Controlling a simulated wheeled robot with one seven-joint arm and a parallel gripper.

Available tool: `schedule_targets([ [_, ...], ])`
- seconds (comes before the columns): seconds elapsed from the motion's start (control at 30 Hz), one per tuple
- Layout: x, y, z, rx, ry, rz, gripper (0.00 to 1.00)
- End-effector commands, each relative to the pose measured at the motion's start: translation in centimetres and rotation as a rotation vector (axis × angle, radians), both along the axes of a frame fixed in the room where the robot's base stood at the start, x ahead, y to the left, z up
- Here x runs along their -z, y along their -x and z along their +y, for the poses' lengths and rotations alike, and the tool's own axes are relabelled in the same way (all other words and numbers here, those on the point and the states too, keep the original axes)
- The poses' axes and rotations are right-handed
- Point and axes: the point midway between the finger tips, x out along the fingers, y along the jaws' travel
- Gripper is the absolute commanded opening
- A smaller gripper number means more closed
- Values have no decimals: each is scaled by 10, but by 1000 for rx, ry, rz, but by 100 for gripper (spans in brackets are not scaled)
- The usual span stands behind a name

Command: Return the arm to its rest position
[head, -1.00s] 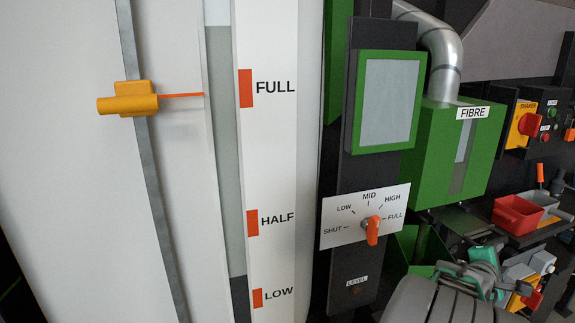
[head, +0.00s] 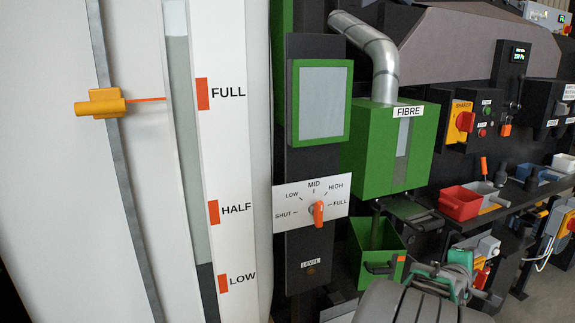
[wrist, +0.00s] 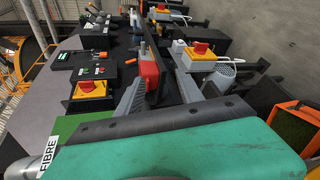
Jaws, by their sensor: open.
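My arm shows at the bottom of the head view as a grey rounded link, with teal and dark parts of my gripper (head: 455,278) beyond it. In the wrist view two grey ridged fingers of my gripper (wrist: 160,88) stand apart with nothing held between them. A teal body with a dark bar fills the bottom of that view. In the head view my gripper is below and right of the dial plate (head: 311,203) with its orange knob (head: 318,213), in front of the lower green bin (head: 366,265).
The green FIBRE box (head: 378,150) hangs above the lower bin. A red tray (head: 460,203) and switch boxes (head: 465,121) line the right. A white panel with a level gauge (head: 185,150) stands left; its dark fill tops out just above LOW. Floor shows at lower right.

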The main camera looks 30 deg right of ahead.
Motion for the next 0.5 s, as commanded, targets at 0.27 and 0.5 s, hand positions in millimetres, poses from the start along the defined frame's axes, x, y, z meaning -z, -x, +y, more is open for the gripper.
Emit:
schedule_targets([
  [0.27, 49, 4, 19, 162, -263, -338, 44],
  [0.5, 149, 18, 101, 577, -711, -712, 44],
])
